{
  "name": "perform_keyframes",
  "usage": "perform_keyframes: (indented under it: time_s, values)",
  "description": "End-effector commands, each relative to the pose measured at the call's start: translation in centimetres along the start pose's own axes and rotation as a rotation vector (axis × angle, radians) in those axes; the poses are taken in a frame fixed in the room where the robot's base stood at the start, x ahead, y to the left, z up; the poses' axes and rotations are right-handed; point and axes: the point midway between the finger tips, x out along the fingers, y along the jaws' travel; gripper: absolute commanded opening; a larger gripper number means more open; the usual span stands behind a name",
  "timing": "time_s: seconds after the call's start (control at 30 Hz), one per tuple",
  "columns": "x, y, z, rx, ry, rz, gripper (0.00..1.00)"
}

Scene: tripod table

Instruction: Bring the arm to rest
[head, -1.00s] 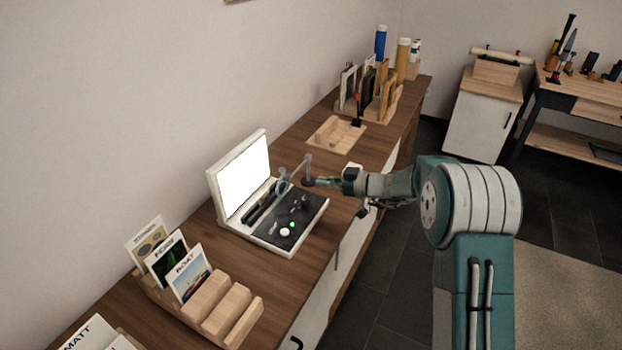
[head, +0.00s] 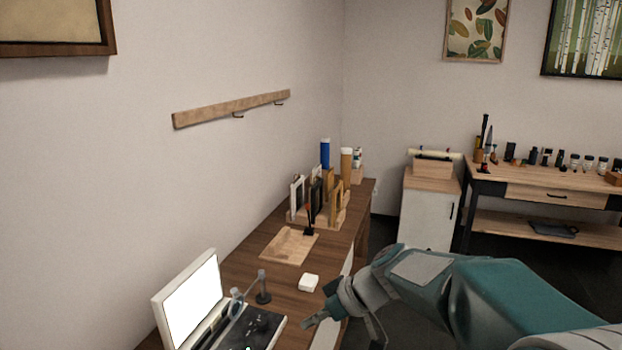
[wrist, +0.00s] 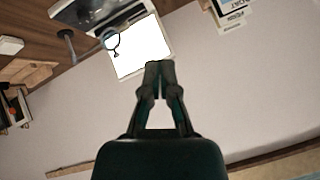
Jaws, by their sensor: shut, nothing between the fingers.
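My gripper (head: 310,322) is at the right of the open white case, near the table's front edge, in the head view. In the wrist view its fingers (wrist: 160,68) are together with nothing between them. The open white case (head: 190,300) has a bright white panel in its lid and a dark interior, cut off at the bottom. A grey stand (head: 263,288) with a round ring (head: 237,302) is at the case's right side, apart from my gripper. In the wrist view the stand (wrist: 68,40) and ring (wrist: 112,42) also show.
A small white box (head: 308,283) lies on the wooden table near my gripper. Behind it are a wooden tray (head: 290,246) and a rack with several frames (head: 320,205). A white cabinet (head: 428,212) and a workbench (head: 545,192) stand beyond. Dark floor separates them from the table.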

Motion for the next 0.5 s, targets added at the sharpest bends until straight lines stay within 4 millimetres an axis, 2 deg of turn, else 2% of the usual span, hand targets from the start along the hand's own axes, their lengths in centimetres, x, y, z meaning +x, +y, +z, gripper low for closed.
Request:
perform_keyframes:
  time_s: [0.03, 0.2, 0.5]
  values:
    - [-1.3, -1.1, 0.8, 0.033, -0.029, 0.037, 0.00]
    - [-4.7, -4.0, 4.3, 0.172, -0.119, 0.177, 0.00]
    - [-10.1, -7.8, 11.0, 0.413, -0.169, 0.490, 0.00]
